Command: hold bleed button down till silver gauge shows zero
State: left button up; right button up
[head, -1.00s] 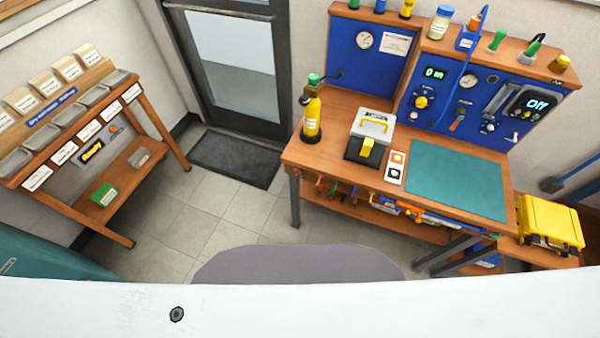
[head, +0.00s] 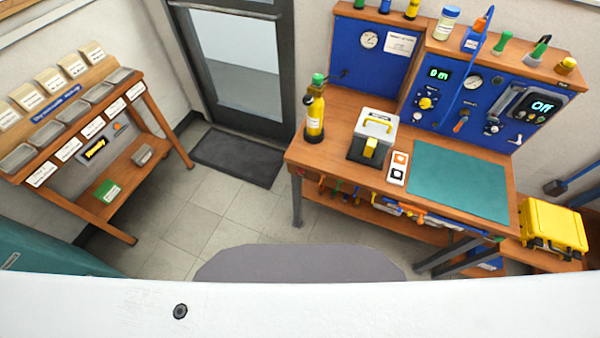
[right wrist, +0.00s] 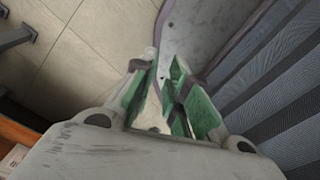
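A round pale-faced gauge (head: 474,82) is on the right blue panel (head: 452,105) above the bench. Another round gauge (head: 370,40) is on the left blue panel. Both needles are too small to read, and I cannot tell which is the silver gauge. I cannot pick out the bleed button among the small panel fittings. My right gripper (right wrist: 164,65) has green-padded fingers with a gap between them and nothing held. It hangs over the floor beside a grey surface, away from the panel. My left gripper is not in view.
The wooden bench (head: 340,150) carries a yellow bottle (head: 314,118), a grey box with a handle (head: 376,128) and a green mat (head: 458,180). A yellow case (head: 553,228) stands to the right.

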grip_shut()
dwell(0.9)
jog(key=shift+d, duration=0.1)
